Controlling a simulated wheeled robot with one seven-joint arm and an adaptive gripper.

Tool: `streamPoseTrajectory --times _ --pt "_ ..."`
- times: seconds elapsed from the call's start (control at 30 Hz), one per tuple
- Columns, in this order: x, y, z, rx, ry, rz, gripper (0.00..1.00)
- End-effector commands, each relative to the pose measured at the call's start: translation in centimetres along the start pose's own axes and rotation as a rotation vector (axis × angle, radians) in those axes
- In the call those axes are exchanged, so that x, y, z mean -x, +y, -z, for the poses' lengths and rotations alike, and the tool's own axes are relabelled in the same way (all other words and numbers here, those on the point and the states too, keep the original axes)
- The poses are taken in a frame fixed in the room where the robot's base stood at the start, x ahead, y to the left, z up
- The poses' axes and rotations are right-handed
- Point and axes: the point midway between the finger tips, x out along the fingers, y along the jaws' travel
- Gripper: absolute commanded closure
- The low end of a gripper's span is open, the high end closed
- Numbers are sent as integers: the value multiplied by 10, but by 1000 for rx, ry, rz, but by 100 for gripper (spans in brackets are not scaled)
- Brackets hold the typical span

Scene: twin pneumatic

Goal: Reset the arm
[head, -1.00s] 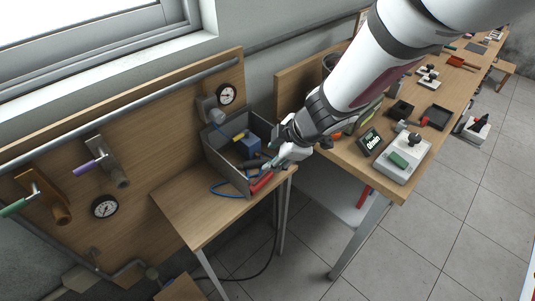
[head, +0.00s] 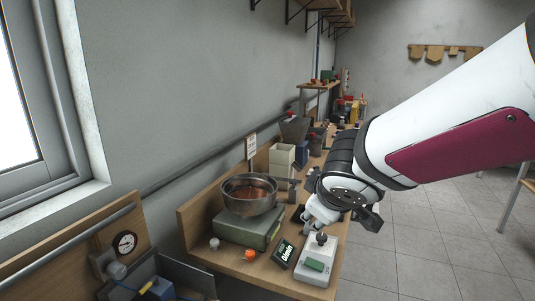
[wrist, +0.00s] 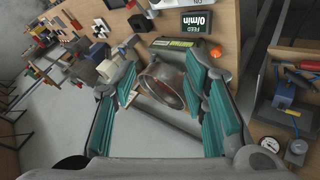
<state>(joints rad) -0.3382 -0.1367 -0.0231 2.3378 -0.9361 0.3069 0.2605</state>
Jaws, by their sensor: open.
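My gripper (wrist: 160,80) is open in the wrist view, with its teal finger pads apart and nothing held between them. Beyond the gap, well away from the pads, a steel bowl (wrist: 163,86) shows. In the head view my gripper (head: 322,212) hangs over the bench on the right, above and behind a white device with a green button (head: 315,265). My wrist hides most of its fingers there. My white and maroon arm reaches in from the right edge.
The bowl (head: 249,194) stands on a green-grey box (head: 247,230). A dark display (head: 284,252), an orange knob (head: 249,256) and several bins line the bench. A grey box (head: 180,275) and a gauge (head: 125,243) are lower left.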

Motion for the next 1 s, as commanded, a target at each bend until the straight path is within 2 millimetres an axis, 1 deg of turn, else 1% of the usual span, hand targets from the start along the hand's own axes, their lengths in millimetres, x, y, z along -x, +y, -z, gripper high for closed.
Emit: streamPoseTrajectory --times 0.03,0.07,0.1,0.17,0.2,0.27,0.3,0.4,0.5,0.63,0.77,1.0 --pt "19 14 -23 -91 -42 -28 60" --pt "29 20 -38 -145 -72 -38 60" --pt "43 23 -57 -215 -112 -45 60" --pt "64 24 -84 -320 -164 -47 60" --pt "78 21 -101 -390 -198 -41 60" --pt "97 12 -123 -490 -242 -22 60" --pt "110 4 -136 -551 -266 -5 60" --pt "136 -20 -158 -685 -310 50 60" --pt "155 -43 -169 -777 -332 108 60" --pt "168 -62 -174 -841 -342 160 60" --pt "171 -68 -174 -858 -343 178 60" --pt "171 -68 -174 -857 -343 177 60"
